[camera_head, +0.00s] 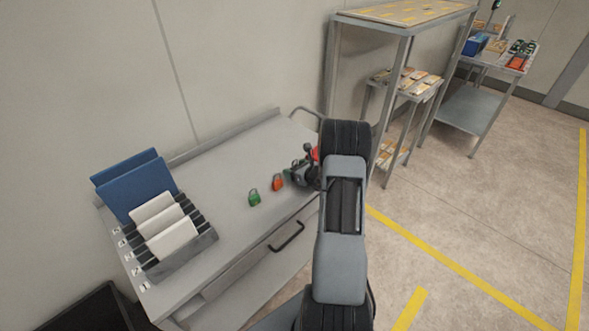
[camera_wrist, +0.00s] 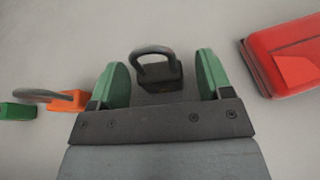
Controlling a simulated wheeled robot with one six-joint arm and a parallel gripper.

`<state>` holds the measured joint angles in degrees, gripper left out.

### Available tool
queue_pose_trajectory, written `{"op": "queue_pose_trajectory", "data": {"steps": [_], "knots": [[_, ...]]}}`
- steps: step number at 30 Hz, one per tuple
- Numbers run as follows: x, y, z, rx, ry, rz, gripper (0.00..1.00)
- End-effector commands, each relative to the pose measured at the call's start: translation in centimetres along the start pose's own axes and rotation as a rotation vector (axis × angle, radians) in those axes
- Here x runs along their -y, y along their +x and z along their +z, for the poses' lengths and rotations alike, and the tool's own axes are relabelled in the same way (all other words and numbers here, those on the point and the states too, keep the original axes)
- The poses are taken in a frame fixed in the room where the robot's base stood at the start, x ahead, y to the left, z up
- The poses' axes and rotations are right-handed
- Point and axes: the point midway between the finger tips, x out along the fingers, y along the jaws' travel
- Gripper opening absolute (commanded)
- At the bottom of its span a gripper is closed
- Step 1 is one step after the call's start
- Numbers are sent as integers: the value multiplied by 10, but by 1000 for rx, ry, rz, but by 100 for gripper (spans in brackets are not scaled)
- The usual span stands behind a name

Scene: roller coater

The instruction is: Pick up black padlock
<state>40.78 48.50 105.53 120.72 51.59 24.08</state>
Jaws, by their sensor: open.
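The black padlock (camera_wrist: 158,72) stands out in the wrist view, between the two green fingers of my gripper (camera_wrist: 160,80). Its dark shackle shows clearly, and its lower part is partly hidden by the gripper's dark front plate. The fingers are apart, with a gap on each side of the padlock. In the head view my gripper (camera_head: 303,174) is over the right part of the grey worktop, and I cannot make out the black padlock there because the gripper and arm cover that spot.
An orange padlock (camera_head: 278,183) and a green padlock (camera_head: 254,198) are on the worktop (camera_head: 232,165) left of my gripper. A red object (camera_wrist: 285,55) lies right of it. A rack (camera_head: 180,258) with blue and white panels stands at the worktop's left end.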

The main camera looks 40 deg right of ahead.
Motion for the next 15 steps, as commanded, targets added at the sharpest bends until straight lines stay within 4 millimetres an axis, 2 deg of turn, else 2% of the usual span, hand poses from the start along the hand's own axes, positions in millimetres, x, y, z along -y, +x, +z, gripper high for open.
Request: {"op": "queue_pose_trajectory", "data": {"steps": [7, 15], "knots": [[0, 1, 0, 0, 0, -1, 72], [0, 1, 0, 0, 0, -1, 46]]}}
